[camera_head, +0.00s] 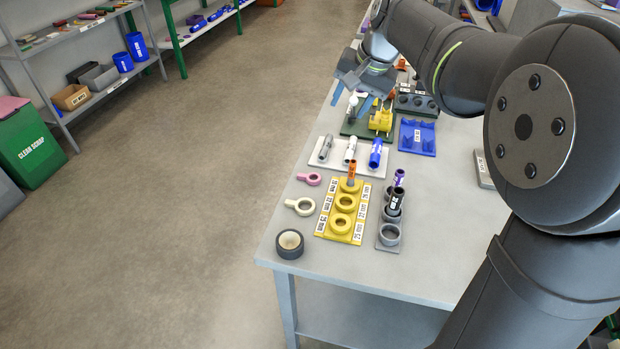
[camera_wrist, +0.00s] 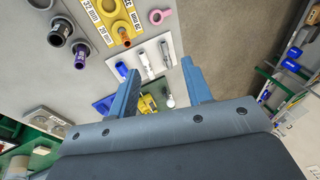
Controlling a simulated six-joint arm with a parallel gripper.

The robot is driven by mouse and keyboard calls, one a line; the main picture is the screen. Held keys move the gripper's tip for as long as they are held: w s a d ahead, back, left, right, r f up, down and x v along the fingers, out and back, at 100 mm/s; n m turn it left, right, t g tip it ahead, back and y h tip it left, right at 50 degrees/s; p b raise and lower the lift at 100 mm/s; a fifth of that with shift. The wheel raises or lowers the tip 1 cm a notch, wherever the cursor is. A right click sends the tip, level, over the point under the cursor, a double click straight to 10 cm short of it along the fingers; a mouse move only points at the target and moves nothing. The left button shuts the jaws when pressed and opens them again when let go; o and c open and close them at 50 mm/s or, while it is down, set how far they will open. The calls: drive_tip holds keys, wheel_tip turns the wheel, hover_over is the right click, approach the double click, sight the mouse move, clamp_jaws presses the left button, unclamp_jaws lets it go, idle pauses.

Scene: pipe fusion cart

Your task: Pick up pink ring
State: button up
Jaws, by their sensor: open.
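The pink ring (camera_head: 310,178) has a short handle and lies flat near the left edge of the grey table (camera_head: 230,0), just behind a cream ring of like shape. In the wrist view the pink ring (camera_wrist: 158,16) is near the top middle, beyond the fingertips. My gripper (camera_head: 358,92) hangs above the far part of the table, over the green and yellow fixture, away from the ring. In the wrist view its two blue fingers (camera_wrist: 160,78) are spread wide with nothing between them.
A cream ring (camera_head: 300,206) and black tape roll (camera_head: 290,244) lie nearby. A yellow gauge board (camera_head: 325,222) with sockets stands right of the rings, and a pale tray (camera_head: 317,161) with pipe pieces lies behind. A grey socket stand (camera_head: 388,242) is farther right.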

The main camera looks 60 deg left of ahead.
drive_tip(key=s+a+f+t+h, duration=0.1)
drive_tip(key=s+a+f+h, duration=0.35)
drive_tip(key=a+f, duration=0.75)
hover_over(304, 175)
drive_tip(key=shift+y, duration=0.25)
drive_tip(key=f, duration=1.1)
drive_tip(key=shift+s+a, duration=0.1)
drive_tip(key=shift+a, duration=0.15)
drive_tip(key=shift+d+f, duration=0.15)
drive_tip(key=shift+f, duration=2.45)
drive_tip(key=c, duration=0.7)
